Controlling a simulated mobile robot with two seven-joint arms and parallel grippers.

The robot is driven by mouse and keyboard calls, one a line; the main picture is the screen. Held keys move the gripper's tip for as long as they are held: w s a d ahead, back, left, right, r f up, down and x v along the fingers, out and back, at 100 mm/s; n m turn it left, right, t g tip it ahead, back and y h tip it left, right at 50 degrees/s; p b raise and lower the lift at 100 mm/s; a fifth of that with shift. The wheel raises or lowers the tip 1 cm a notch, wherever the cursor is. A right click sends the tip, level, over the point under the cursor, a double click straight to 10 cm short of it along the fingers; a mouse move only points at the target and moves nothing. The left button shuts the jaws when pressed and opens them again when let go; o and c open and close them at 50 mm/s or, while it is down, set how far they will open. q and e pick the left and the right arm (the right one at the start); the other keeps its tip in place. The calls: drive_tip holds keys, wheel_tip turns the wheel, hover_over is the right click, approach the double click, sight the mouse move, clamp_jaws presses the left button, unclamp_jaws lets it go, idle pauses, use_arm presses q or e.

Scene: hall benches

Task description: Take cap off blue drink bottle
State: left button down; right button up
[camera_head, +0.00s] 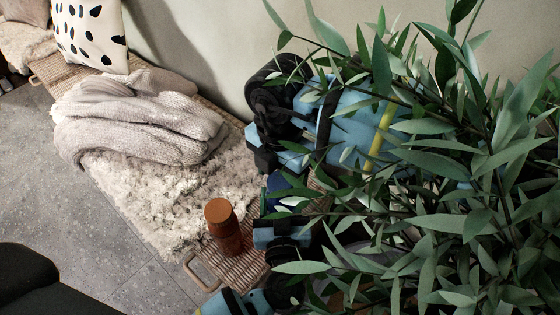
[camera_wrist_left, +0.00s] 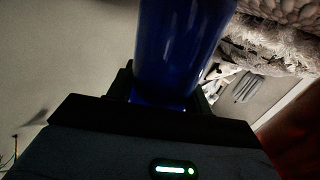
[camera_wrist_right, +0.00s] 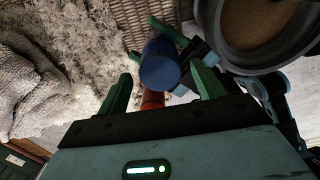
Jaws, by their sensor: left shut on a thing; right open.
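The blue drink bottle (camera_head: 279,187) shows only in part in the head view, behind leaves and between my two grippers. In the left wrist view its glossy blue side (camera_wrist_left: 180,45) rises from my left gripper (camera_wrist_left: 162,98), which is shut on it. In the right wrist view I see its round dark blue capped end (camera_wrist_right: 160,71) from above. My right gripper (camera_wrist_right: 163,88) is open, with one finger on each side of that end and a gap to each. It comes from the wall side in the head view (camera_head: 268,170). I cannot see a seam between cap and bottle.
A red-brown bottle (camera_head: 224,228) stands on the woven bench (camera_head: 250,262) close by. A fluffy rug (camera_head: 180,195) and knitted blanket (camera_head: 140,125) cover the bench further left. A leafy plant (camera_head: 450,200) crowds the right side; its pot (camera_wrist_right: 258,25) is near my grippers.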

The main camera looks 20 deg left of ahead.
drive_tip(key=shift+f, duration=0.3)
